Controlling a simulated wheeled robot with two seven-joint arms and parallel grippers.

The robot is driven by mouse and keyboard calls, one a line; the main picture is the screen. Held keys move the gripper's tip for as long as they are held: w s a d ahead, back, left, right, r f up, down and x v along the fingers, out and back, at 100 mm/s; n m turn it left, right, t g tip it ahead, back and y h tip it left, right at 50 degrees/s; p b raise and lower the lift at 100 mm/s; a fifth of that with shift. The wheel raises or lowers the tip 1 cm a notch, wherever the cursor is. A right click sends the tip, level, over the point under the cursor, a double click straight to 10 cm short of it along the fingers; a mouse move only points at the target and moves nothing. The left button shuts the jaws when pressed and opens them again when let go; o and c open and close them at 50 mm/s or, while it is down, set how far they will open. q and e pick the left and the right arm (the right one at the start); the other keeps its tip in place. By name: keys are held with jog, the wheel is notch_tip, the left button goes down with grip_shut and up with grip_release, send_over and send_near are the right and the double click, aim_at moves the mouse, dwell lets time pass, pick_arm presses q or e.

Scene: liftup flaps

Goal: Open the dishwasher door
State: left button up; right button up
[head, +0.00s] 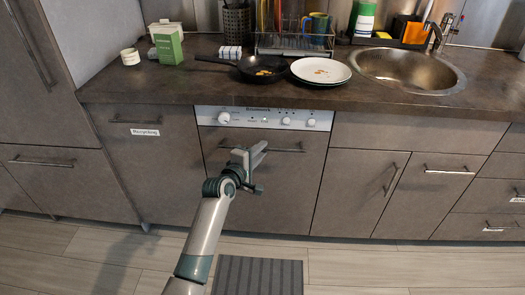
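The dishwasher stands under the counter, with a white control panel (264,118) above its grey-brown door (290,190). The door looks shut, flush with the cabinets beside it. A dark bar handle (288,150) runs across the top of the door. My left gripper (252,153) is in front of the door, its fingertips overlapping the middle of the handle in the head view. I cannot tell whether the fingers touch the handle or are closed around it. My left arm covers part of the door's lower left. My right gripper is not in view.
The countertop (190,88) above holds a black pan (262,66), white plates (320,71), a dish rack (295,42) and a sink (405,68). Closed cabinets stand on both sides. A striped mat (258,277) lies on the otherwise clear floor before the dishwasher.

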pick_arm(q)
jog(key=shift+w+d+f, duration=0.1)
jog(key=shift+w+d, duration=0.2)
jog(key=shift+w, duration=0.35)
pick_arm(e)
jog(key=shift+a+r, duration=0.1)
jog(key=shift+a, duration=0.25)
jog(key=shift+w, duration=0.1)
pick_arm(q)
grip_shut()
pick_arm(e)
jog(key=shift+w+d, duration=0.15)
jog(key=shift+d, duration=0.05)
pick_arm(q)
jog(key=shift+s+f, duration=0.1)
jog(key=shift+f, duration=0.05)
